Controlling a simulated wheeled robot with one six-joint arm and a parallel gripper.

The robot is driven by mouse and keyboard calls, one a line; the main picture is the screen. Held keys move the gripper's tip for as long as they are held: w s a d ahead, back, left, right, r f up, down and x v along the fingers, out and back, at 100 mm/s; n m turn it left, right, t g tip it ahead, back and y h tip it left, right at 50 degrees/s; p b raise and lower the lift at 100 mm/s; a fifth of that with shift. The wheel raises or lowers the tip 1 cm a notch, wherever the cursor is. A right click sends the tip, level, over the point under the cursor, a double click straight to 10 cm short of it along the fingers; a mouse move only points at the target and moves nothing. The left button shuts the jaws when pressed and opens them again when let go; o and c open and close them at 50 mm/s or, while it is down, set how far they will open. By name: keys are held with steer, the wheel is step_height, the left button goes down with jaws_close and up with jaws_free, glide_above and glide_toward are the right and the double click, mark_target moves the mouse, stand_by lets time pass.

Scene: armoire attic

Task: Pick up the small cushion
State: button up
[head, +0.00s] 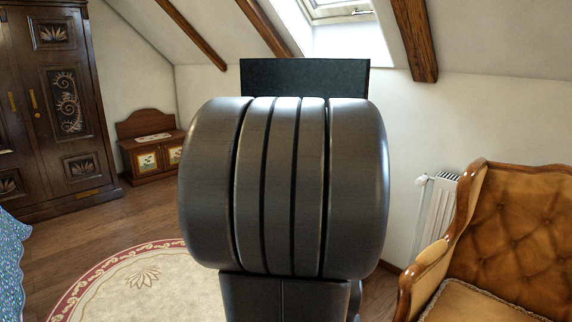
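I see no small cushion that I can make out in the head view. My gripper is not in view. The middle of the view is blocked by a large dark grooved shape close to the camera, so whatever lies behind it is hidden. The tufted tan armchair (520,232) at the right has a seat (470,304) cut off by the bottom edge; no separate small cushion shows on its visible part.
A carved dark armoire (62,105) stands at the left, a small wooden bench-chest (150,158) behind it. Blue patterned fabric (12,255) enters at the left edge. A cream rug (150,285) with a red border lies on the floor. A white radiator (436,208) is behind the armchair.

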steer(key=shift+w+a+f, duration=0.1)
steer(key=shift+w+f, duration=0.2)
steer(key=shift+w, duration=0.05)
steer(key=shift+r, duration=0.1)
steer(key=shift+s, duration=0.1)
